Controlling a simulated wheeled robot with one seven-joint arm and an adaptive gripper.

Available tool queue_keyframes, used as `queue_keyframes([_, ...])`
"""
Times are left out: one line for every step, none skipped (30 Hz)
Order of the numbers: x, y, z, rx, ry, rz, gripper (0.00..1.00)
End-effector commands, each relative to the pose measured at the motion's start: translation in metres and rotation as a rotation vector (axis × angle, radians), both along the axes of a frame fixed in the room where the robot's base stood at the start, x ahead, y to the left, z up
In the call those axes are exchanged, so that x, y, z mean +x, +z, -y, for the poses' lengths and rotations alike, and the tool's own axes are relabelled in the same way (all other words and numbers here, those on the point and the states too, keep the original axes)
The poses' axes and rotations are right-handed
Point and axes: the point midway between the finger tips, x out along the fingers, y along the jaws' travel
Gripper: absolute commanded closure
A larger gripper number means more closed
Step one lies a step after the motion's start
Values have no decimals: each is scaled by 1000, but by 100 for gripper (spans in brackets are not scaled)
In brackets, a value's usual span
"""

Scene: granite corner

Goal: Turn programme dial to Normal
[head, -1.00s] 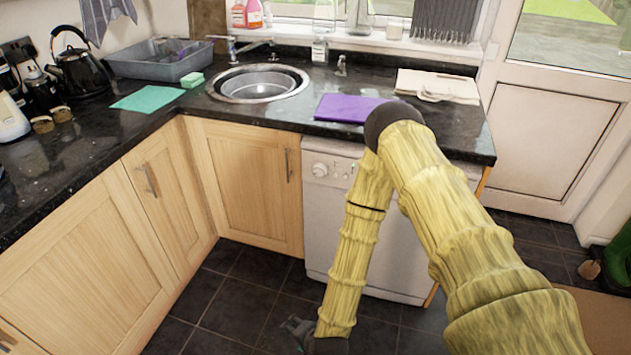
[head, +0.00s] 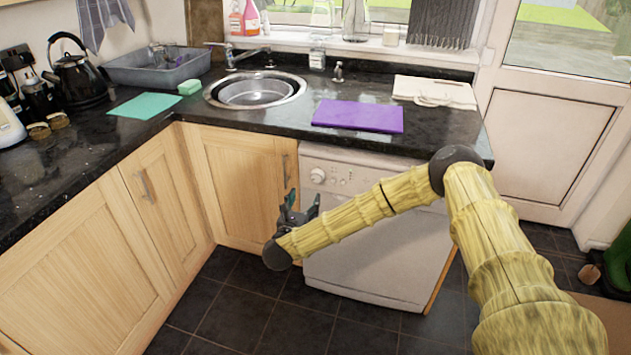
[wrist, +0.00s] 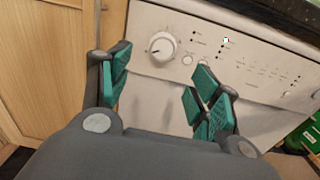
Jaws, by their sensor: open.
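The programme dial (head: 318,176) is a round white knob at the left end of the white dishwasher's (head: 370,255) control panel. In the wrist view the dial (wrist: 161,46) shows beyond and between my fingers, with a dark pointer mark on its left side. The lettering around it is too small to read. My gripper (head: 300,212) is open and empty, in front of and below the dial, apart from it. In the wrist view my gripper (wrist: 155,88) has its two teal-padded fingers spread wide.
Small buttons (wrist: 187,60) and printed marks lie right of the dial. A wooden cupboard door (head: 240,185) with a vertical handle stands left of the dishwasher. The dark worktop (head: 450,130) overhangs the panel, with a purple board (head: 358,115) on it. The tiled floor in front is clear.

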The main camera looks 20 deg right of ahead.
Motion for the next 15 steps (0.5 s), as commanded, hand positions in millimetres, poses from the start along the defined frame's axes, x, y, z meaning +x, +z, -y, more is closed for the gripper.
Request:
queue_keyframes([2, 2, 4, 11, -12, 12, 38])
queue_keyframes([3, 3, 6, 16, -16, 19, 38])
queue_keyframes([5, 4, 8, 20, -21, 24, 38])
queue_keyframes([7, 4, 10, 20, -22, 25, 38])
queue_keyframes([9, 4, 11, 20, -23, 25, 38])
queue_keyframes([13, 4, 13, 21, -22, 25, 38])
queue_keyframes([16, 5, 15, 20, -21, 24, 38])
queue_keyframes([19, 5, 18, 20, -22, 24, 38])
queue_keyframes([24, 5, 21, 19, -22, 24, 38])
queue_keyframes([28, 5, 24, 19, -21, 23, 38])
queue_keyframes([32, 5, 26, 19, -21, 23, 38])
queue_keyframes([38, 5, 30, 18, -21, 23, 38])
queue_keyframes([42, 5, 33, 19, -20, 22, 38])
queue_keyframes([46, 5, 36, 18, -21, 23, 38])
queue_keyframes([51, 5, 39, 18, -20, 23, 38])
